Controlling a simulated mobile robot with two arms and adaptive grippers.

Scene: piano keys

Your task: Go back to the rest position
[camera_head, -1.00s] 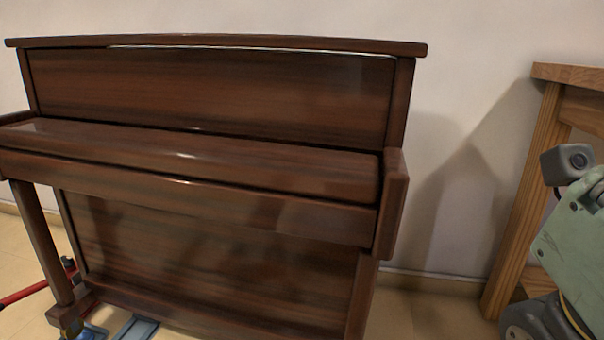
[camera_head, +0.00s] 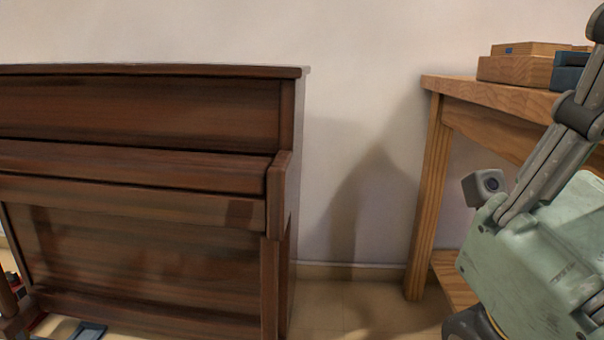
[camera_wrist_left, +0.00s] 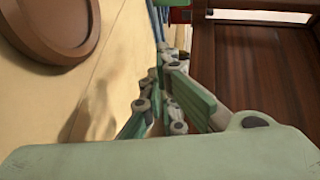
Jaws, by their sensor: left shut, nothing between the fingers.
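The dark brown upright piano (camera_head: 140,235) stands on the left in the head view, its front closed and no keys showing. My left gripper (camera_wrist_left: 165,95) shows in the left wrist view with its fingers together and nothing between them. Dark wood panels, likely the piano (camera_wrist_left: 255,60), lie to its right there. The left gripper is not in the head view. My right gripper (camera_head: 535,255) is at the right edge of the head view, in front of the wooden table (camera_head: 455,95). Its green body, wrist camera and grey links show; its fingertips are out of frame.
On the table lie a wooden box (camera_head: 512,71) and a blue item (camera_head: 568,72). A strip of bare floor (camera_head: 345,305) lies between piano and table. The left wrist view shows a round brown object (camera_wrist_left: 50,25), perhaps a stool seat, at upper left.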

